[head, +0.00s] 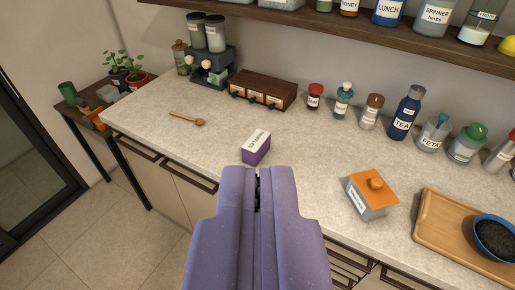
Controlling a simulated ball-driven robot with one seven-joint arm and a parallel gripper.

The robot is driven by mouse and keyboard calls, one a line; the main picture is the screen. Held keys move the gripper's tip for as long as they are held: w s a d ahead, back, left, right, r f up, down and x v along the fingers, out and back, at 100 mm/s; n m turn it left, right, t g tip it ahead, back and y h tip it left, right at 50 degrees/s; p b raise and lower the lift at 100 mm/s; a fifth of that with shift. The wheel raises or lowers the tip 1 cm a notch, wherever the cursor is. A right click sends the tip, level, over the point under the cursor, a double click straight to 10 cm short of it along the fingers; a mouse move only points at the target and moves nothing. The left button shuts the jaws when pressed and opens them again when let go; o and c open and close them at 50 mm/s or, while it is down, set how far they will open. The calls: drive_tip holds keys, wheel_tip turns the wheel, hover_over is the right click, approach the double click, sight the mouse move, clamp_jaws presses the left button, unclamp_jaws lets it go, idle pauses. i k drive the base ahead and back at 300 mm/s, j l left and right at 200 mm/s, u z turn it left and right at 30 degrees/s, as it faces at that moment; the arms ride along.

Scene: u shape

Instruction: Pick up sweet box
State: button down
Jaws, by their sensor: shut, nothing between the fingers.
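A small purple box (256,148) with a white lettered top sits on the counter, just beyond my gripper. Its lettering is too small and tilted to read surely. A grey box with an orange knobbed lid (373,194) stands to the right, and the label on its side is also unclear. I cannot tell from the labels which one is the sweet box. My purple gripper (258,172) is shut and empty. Its tips appear just below the purple box in the picture, apart from it as far as I can see.
The pale counter (195,150) is clear left of the purple box, except for a wooden spoon (188,118). A drawer box (263,91) and several jars line the wall. A wooden tray (440,225) with a dark bowl (495,238) stands right. A shelf (300,22) hangs above.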

sight(256, 146)
drive_tip(key=i+j, duration=0.15)
drive_tip(key=i, duration=0.45)
drive_tip(key=i+j+u, duration=0.1)
drive_tip(key=i, duration=0.55)
drive_tip(key=i+j, duration=0.15)
drive_tip(key=i, duration=0.45)
